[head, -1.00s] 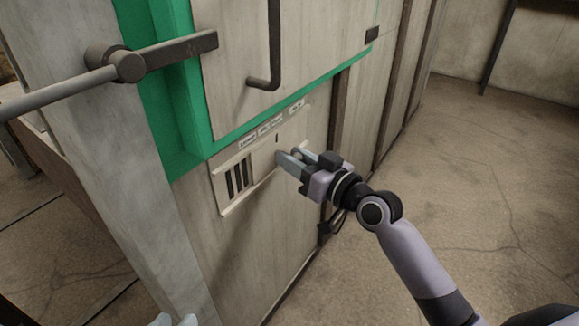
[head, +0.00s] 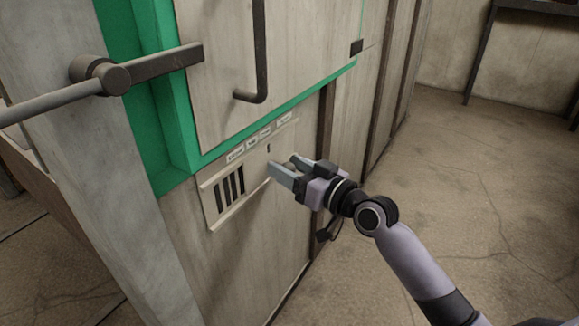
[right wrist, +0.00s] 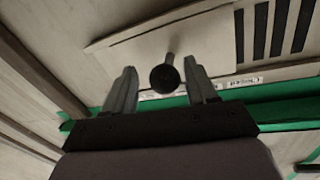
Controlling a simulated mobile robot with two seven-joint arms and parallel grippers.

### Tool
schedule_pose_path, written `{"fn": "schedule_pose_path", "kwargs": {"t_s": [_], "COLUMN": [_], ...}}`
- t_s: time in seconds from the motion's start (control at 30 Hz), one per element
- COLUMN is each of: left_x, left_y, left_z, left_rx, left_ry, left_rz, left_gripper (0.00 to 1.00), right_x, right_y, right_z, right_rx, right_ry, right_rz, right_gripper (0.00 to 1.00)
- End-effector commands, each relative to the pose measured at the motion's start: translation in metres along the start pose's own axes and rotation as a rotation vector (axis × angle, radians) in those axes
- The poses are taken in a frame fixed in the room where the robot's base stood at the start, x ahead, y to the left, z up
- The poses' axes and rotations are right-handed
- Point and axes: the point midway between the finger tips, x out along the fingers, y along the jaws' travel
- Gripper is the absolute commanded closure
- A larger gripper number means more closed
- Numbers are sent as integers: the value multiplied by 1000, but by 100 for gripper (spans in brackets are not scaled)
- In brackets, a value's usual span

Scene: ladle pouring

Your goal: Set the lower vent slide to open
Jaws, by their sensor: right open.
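The lower vent (head: 206,197) is a pale framed panel low on the cabinet wall, with several dark slots showing at its left. A plain slide plate (head: 252,180) covers the part to the right of the slots. In the right wrist view a dark round knob (right wrist: 165,77) on a short stem stands out from the plate. My right gripper (head: 280,168) is open in front of the plate's right part. In the right wrist view the knob appears between its fingers (right wrist: 160,88), with gaps on both sides; contact is not visible. The head view hides the knob. My left gripper is out of view.
Small white labels (head: 259,141) sit above the vent. A green frame (head: 180,140) edges the door above, with a bent dark handle (head: 260,60). A bar latch (head: 150,69) juts out at upper left. The floor at right is clear.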

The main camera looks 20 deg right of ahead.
Motion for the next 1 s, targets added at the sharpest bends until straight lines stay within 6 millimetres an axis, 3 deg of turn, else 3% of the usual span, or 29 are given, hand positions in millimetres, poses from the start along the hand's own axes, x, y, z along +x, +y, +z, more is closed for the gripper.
{"fn": "schedule_pose_path", "kwargs": {"t_s": [0.5,1.0], "left_x": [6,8], "left_y": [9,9], "left_z": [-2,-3], "left_rx": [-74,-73], "left_ry": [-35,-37], "left_rz": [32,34], "left_gripper": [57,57], "right_x": [-61,-66], "right_y": [1,1], "right_z": [-1,-1], "right_rx": [-3,-1], "right_ry": [-1,1], "right_rz": [3,2], "right_gripper": [43,43]}}
